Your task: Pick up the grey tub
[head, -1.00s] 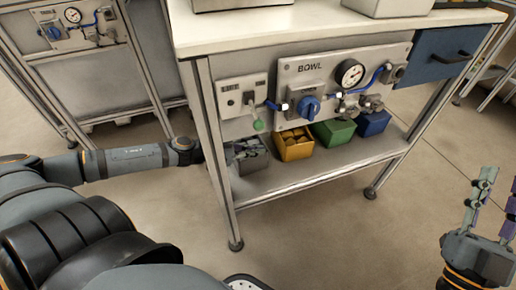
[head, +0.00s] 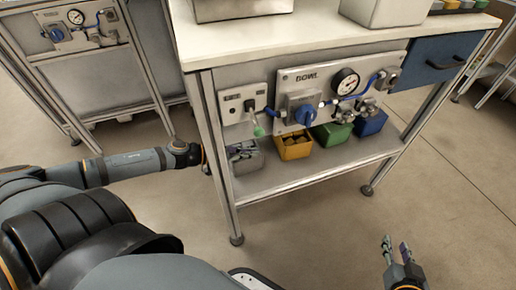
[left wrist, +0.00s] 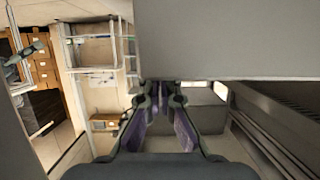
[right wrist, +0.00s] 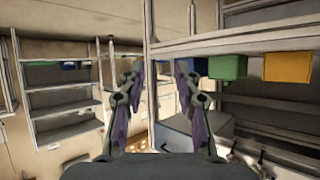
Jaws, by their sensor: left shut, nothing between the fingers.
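The grey tub (head: 252,163) stands on the lower shelf of the workbench, leftmost in a row of tubs and just inside the left front leg. My left gripper (head: 238,152) reaches in past that leg and is at the tub's top, overlapping it in the head view. Its fingers show in the left wrist view (left wrist: 161,108), shut and empty; whether they touch the tub is unclear. My right gripper (head: 393,246) is open and empty, low at the right, away from the bench. Its fingers stand apart in the right wrist view (right wrist: 158,90).
Yellow (head: 293,151), green (head: 332,135) and blue (head: 371,124) tubs stand to the right of the grey one. A BOWL panel (head: 330,95) with gauge and valves hangs just above them. The bench leg (head: 217,165) is close to my left arm. The right floor is clear.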

